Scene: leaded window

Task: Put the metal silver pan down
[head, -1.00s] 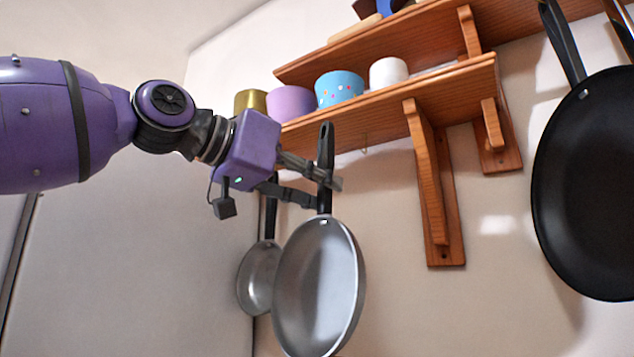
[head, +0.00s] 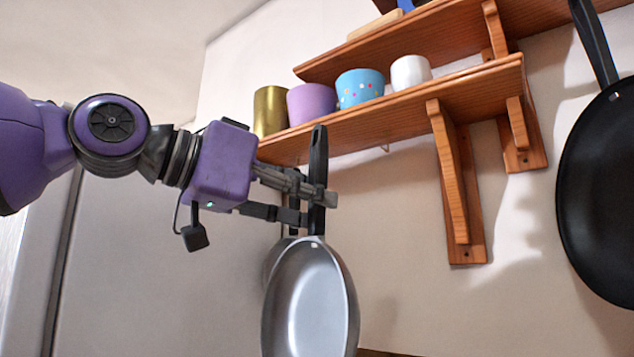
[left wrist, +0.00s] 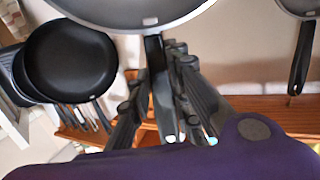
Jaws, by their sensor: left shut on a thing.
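The metal silver pan (head: 312,300) hangs upright with its black handle (head: 318,150) at the top. My left gripper (head: 316,206) is shut on the lower part of that handle, with one finger on each side. The pan's lower edge is cut off by the picture. In the left wrist view the pan (left wrist: 135,12) shows at the top edge, its handle between the fingers of my left gripper (left wrist: 162,60). The handle's top end stands free of the shelf in the head view. My right gripper is in neither view.
A smaller silver pan (head: 272,258) hangs behind, mostly hidden; it shows in the left wrist view (left wrist: 300,8). A black pan (head: 612,190) hangs at the right. A wooden shelf (head: 460,92) with several cups is above. Bare wall (head: 400,260) lies right of the held pan.

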